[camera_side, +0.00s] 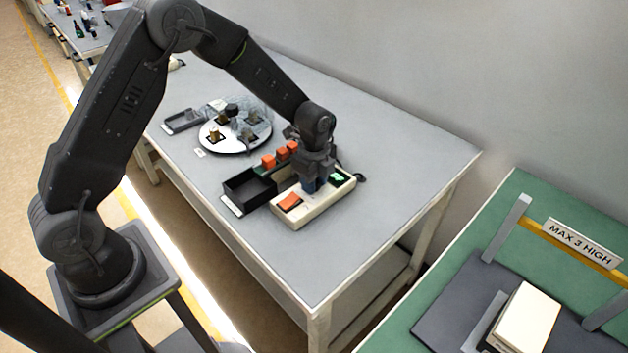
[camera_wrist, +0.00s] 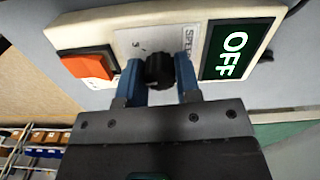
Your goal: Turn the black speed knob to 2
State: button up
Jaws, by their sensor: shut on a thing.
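The black speed knob (camera_wrist: 159,70) sits on the cream control box (camera_wrist: 88,32), below a white label plate with a "SPEED" marking and a partly visible "3". My gripper (camera_wrist: 158,80) has its two blue fingers on either side of the knob, shut on it. In the side view my gripper (camera_side: 312,184) points down onto the control box (camera_side: 318,203), and the knob is hidden behind it. The knob's exact setting cannot be read.
An orange rocker switch (camera_wrist: 88,66) is left of the knob, and a green "OFF" panel (camera_wrist: 232,50) is right. Beside the box stand a black bin (camera_side: 236,199) and orange blocks (camera_side: 281,154). A round feeder plate (camera_side: 238,140) lies farther back. The table front is clear.

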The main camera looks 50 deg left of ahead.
jog(key=shift+m, duration=0.5)
jog(key=o, duration=0.9)
jog(key=shift+o, duration=0.2)
notch_tip(320, 180, up, 14)
